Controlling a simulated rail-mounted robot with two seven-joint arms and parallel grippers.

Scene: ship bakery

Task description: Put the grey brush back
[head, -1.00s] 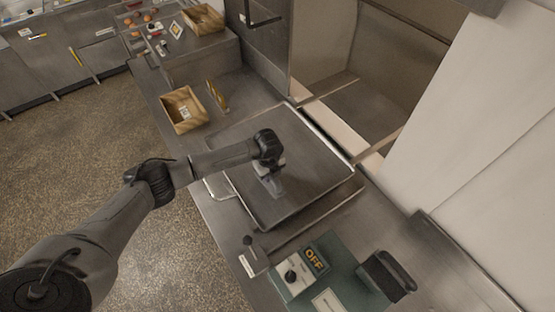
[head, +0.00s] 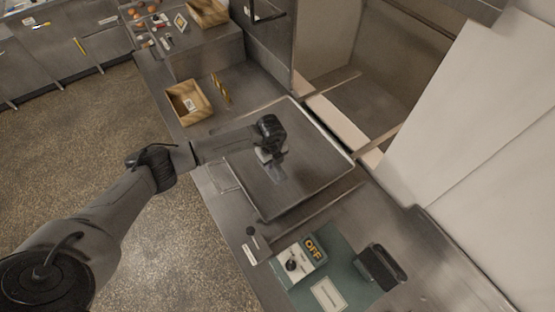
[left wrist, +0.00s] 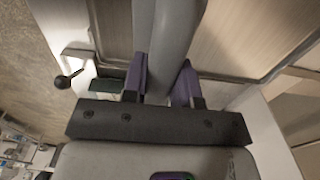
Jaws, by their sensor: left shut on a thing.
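In the left wrist view, the purple fingers of my left gripper (left wrist: 163,85) are closed on a long, smooth grey piece, which I take to be the grey brush (left wrist: 168,40). In the head view my left gripper (head: 272,160) points down over the large dark metal plate (head: 310,165) on the counter. The arm and the gripper hide most of the held brush there, and I cannot tell whether it touches the plate. My right gripper is not in view.
A wooden box (head: 181,113) and a thin brown piece (head: 221,90) stand at the counter's far left. A wall opening (head: 372,95) lies behind.

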